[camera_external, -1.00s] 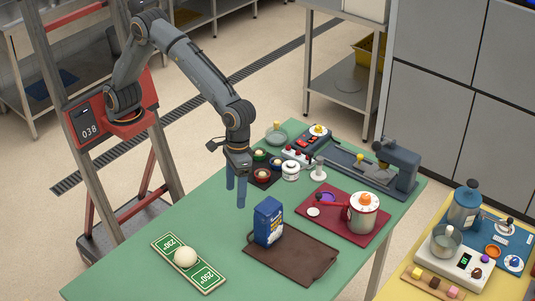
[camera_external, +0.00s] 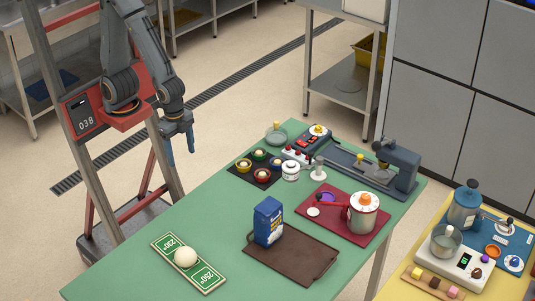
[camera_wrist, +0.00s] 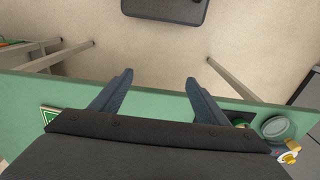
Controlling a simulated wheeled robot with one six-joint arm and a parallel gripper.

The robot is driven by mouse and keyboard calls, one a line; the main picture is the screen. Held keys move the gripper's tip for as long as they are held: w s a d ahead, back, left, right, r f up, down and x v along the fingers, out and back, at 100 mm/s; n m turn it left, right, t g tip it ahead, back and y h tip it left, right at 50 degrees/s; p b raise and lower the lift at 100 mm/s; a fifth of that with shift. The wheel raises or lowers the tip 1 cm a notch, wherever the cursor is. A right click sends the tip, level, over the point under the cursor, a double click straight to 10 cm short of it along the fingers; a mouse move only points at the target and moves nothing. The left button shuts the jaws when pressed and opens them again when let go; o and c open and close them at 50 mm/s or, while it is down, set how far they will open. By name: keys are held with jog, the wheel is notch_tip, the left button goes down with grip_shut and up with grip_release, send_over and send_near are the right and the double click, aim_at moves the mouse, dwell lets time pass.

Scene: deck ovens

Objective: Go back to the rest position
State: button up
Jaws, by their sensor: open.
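My gripper (camera_external: 180,146) hangs pointing down beside the far left edge of the green table (camera_external: 215,215), close to my red column mount. It is empty, and no object touches it. In the wrist view the two blue fingers of my gripper (camera_wrist: 154,88) are spread apart, with the table edge and the beige floor (camera_wrist: 150,50) beyond them. My arm is folded back near the column.
The table's left part is clear.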

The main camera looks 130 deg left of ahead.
notch_tip(320, 180, up, 12)
jog(key=t+p, duration=0.2)
jog(key=p, duration=0.9)
jog(key=shift+g, duration=0.5)
notch_tip(320, 180, down, 5)
jog(key=b, duration=0.4)
jog(key=shift+w+r+b, duration=0.15)
jog(key=shift+r+b, duration=0.05)
jog(key=shift+b, duration=0.15)
